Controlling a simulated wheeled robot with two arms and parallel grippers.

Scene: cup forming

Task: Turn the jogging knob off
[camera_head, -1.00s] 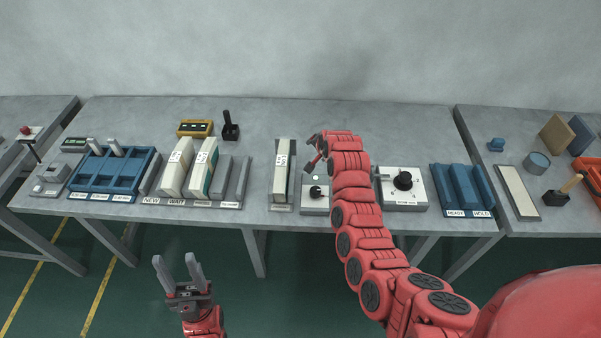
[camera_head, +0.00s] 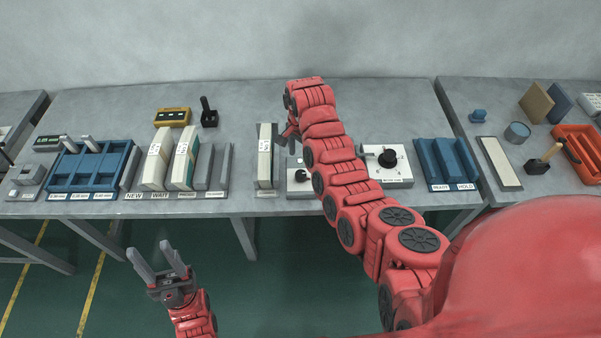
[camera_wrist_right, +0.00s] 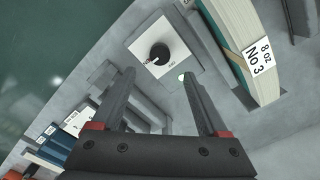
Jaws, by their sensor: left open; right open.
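A small grey control box with a white plate carries a black round knob (camera_head: 300,175), partly beside my right arm in the head view. In the right wrist view the knob (camera_wrist_right: 160,53) has a pale pointer mark and sits on a white plate with small lettering I cannot fully read. My right gripper (camera_wrist_right: 157,88) is open and empty, its fingers spread and their tips just below the knob box in that view, apart from the knob. In the head view my right gripper (camera_head: 290,135) is over the table behind the box. My left gripper (camera_head: 152,254) is open and empty in front of the table.
A larger box with a black knob (camera_head: 388,158) stands right of my right arm. A holder with a tall No 3 pack (camera_head: 265,155) stands just left of the small box. Blue racks (camera_head: 445,160) are further right. The table's back strip is mostly clear.

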